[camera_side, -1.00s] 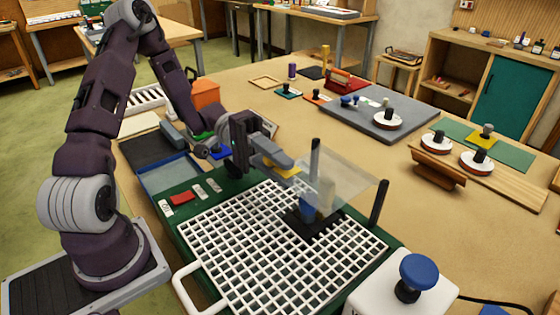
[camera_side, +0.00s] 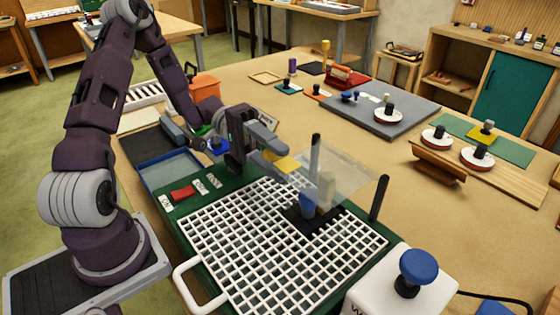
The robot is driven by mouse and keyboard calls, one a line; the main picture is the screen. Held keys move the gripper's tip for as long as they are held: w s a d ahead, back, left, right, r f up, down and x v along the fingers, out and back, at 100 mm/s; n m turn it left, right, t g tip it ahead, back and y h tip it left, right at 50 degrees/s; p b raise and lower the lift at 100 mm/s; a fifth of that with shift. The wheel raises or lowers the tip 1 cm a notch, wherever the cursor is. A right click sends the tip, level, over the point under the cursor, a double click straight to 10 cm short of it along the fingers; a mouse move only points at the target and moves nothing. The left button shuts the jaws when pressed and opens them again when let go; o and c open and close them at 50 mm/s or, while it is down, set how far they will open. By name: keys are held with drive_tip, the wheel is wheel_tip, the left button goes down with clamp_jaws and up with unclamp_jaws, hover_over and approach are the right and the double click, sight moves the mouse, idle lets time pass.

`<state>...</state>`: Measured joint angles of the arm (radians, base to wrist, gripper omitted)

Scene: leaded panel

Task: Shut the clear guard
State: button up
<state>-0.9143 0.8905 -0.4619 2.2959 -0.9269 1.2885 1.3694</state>
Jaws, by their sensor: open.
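The clear guard (camera_side: 347,174) is a see-through sheet at the far right part of the machine with the white grid (camera_side: 255,245). It stands raised and tilted, beside dark posts (camera_side: 380,198). Beneath it, seen partly through the sheet, are a blue piece (camera_side: 307,205) and a pale upright piece (camera_side: 326,190) over a black base (camera_side: 318,224). My gripper (camera_side: 280,155) is open, just left of the guard and above the grid's far edge. A yellow piece (camera_side: 287,165) shows at the fingertips; I cannot tell whether it touches them.
A white box with a blue knob (camera_side: 418,266) stands at the front right. A red block (camera_side: 182,193) and small labels lie left of the grid. A grey board (camera_side: 380,117) and a wooden rest (camera_side: 438,167) lie beyond. The tan table between is clear.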

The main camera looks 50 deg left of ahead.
drive_tip(key=a, duration=0.5)
drive_tip(key=shift+a, duration=0.4)
drive_tip(key=s+d+m+g+y, duration=0.1)
drive_tip(key=s+d+g+y, duration=0.2)
drive_tip(key=y, duration=0.1)
drive_tip(key=shift+s+d+r, duration=0.1)
drive_tip(key=shift+s+d, duration=0.25)
drive_tip(key=shift+d, duration=0.05)
drive_tip(key=s+y, duration=0.2)
drive_tip(key=s+d+y, duration=0.1)
drive_tip(key=y, duration=0.2)
drive_tip(key=s+y, duration=0.2)
drive_tip(key=shift+s+d+r, duration=0.15)
drive_tip(key=shift+s+d, duration=0.2)
drive_tip(key=shift+d, duration=0.05)
drive_tip(key=s+a+r+n+t+y, duration=0.1)
drive_tip(key=s+a+r+t+y, duration=0.2)
drive_tip(key=s+r+t+y, duration=0.2)
drive_tip(key=r+t+y, duration=0.1)
drive_tip(key=t+y, duration=0.1)
drive_tip(key=t, duration=0.1)
drive_tip(key=shift+s+t, duration=0.25)
drive_tip(key=shift+t, duration=0.05)
